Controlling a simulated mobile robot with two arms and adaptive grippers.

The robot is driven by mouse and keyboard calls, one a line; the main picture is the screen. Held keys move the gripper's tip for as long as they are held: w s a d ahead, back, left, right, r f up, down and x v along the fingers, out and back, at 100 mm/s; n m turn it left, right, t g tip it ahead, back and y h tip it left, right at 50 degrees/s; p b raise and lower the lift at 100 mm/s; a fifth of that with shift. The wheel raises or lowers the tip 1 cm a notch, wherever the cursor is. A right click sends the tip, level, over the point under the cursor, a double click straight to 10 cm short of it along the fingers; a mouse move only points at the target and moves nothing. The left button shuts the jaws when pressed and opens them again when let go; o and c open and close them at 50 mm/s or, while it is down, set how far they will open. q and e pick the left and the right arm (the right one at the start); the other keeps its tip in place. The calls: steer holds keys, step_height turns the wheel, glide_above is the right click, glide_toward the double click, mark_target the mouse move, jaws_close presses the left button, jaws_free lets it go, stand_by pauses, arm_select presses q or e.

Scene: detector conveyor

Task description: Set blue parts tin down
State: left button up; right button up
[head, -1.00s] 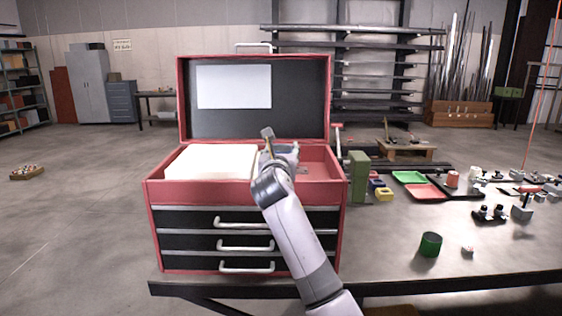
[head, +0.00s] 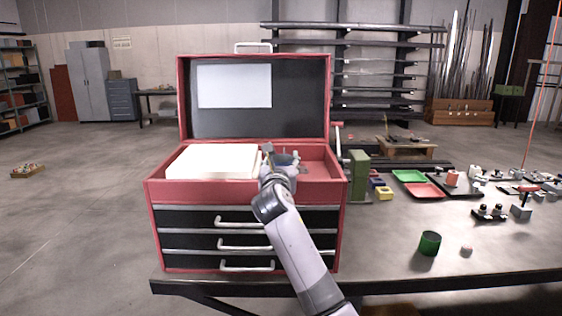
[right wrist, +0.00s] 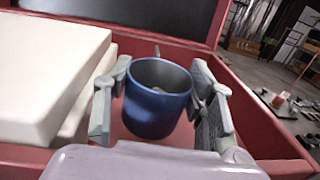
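The blue parts tin (right wrist: 155,112) is an open-topped cup, upright inside the red toolbox's top tray (right wrist: 278,146). In the head view a little of the tin (head: 284,160) shows, partly covered by my right gripper. My right gripper (right wrist: 160,88) has one finger on each side of the tin, close against its wall, and appears shut on it. Something small and greyish lies inside the tin. Whether its base touches the tray floor I cannot tell. My left gripper is in neither view.
A cream block (head: 212,161) fills the tray's left part, close to my gripper. The raised lid (head: 225,121) stands behind. The tray's right end is free. On the bench to the right are a green tin (head: 429,243), a green block (head: 358,174) and coloured trays (head: 409,176).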

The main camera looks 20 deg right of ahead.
steer(key=shift+o, duration=0.5)
step_height(320, 180, down, 2)
steer(key=shift+g, duration=0.3)
steer(key=shift+r, duration=0.2)
steer(key=r+b+v, duration=0.1)
steer(key=b+v, duration=0.1)
steer(key=v, duration=1)
steer(key=shift+r, duration=0.1)
